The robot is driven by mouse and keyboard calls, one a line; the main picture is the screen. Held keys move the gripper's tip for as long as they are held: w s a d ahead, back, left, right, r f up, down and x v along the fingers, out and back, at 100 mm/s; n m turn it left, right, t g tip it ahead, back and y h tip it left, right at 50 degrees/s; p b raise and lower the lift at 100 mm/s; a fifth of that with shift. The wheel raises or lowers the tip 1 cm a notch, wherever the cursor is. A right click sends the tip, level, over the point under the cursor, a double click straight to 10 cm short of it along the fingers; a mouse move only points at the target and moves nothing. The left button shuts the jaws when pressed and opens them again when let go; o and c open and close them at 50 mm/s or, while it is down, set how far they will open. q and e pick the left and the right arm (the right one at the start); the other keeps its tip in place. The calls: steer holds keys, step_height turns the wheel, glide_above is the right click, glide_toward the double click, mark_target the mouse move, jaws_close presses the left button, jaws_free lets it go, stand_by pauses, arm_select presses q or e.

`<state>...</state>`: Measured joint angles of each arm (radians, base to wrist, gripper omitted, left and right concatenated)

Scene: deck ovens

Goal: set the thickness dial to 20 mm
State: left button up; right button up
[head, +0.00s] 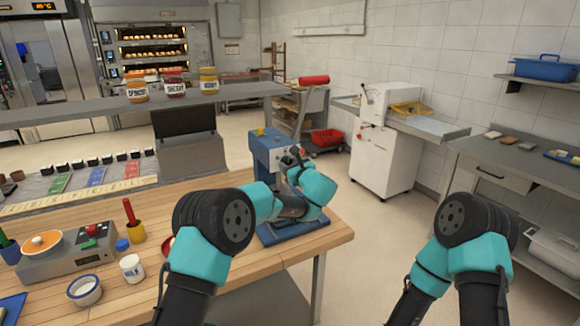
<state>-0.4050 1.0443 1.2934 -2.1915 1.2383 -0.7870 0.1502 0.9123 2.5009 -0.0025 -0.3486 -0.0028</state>
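A blue machine (267,146) with a yellow piece on top and a blue base stands at the right end of the wooden table. My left gripper (291,157) is at the upper front of this machine, close to its face or touching it; I cannot tell which. Its dark fingers are small here, and their opening is not clear. I cannot make out a thickness dial or any scale; the gripper and arm cover part of the machine's front. My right arm is at the lower right, but its gripper is not in view.
The wooden table (180,205) also holds a grey box with a red knob (75,255), a white jar (131,267) and a small bowl (85,290). A raised grey shelf (60,112) with labelled jars runs behind. A white machine (380,155) stands beyond open floor.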

arm_select(q)
steer(key=c, duration=0.5)
steer(key=shift+n, duration=0.4)
steer(key=n, duration=1)
steer(key=shift+r+n+h, duration=0.1)
steer(key=shift+n+h, duration=0.3)
steer(key=o, duration=0.9)
steer(key=shift+s+d, duration=0.1)
steer(key=shift+d, duration=0.05)
